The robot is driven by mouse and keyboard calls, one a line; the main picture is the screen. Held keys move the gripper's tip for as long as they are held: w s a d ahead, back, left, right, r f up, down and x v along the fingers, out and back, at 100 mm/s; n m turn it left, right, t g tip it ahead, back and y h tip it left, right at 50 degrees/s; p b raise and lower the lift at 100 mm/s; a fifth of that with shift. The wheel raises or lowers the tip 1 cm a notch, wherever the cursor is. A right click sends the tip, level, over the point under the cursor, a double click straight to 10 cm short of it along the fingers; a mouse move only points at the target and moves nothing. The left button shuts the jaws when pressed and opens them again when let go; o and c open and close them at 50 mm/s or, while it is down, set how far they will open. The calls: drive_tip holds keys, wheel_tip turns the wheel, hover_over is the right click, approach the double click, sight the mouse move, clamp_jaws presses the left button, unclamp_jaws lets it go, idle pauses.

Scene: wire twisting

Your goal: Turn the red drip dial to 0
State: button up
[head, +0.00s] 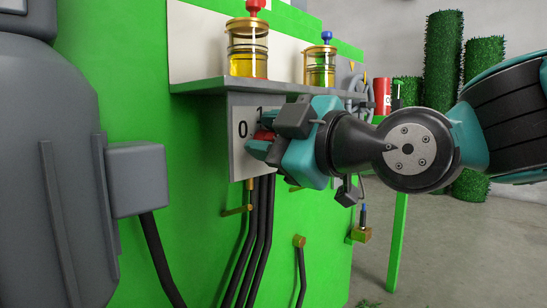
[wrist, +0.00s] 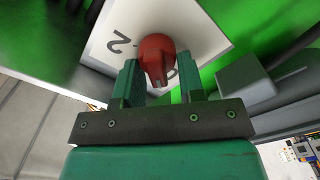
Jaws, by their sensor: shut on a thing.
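The red drip dial (head: 263,135) sits on a white plate (head: 238,165) fixed to the green machine, under a grey shelf. In the head view a "0" shows left of the dial and a "1" above it. My gripper (head: 259,145) reaches in from the right and is shut on the dial, partly covering it. In the wrist view the dial (wrist: 157,55) stands between the two teal fingers. A pale mark on the dial's edge points towards the gripper's palm. A "2" shows on the plate (wrist: 192,22) there; another numeral is mostly hidden behind the dial.
A red-topped oiler (head: 248,52) and a blue-topped oiler (head: 320,66) stand on the shelf (head: 210,87) just above my gripper. A grey box (head: 137,180) and a grey tank (head: 45,160) are at the left. Black cables (head: 262,230) hang below the plate.

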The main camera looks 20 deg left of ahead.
drive_tip(key=shift+s+a+f+n+b, duration=0.1)
drive_tip(key=shift+s+n+b, duration=0.15)
drive_tip(key=shift+n+b, duration=0.55)
drive_tip(key=shift+n, duration=0.3)
drive_tip(key=o, duration=0.9)
drive_tip(key=shift+w, duration=0.1)
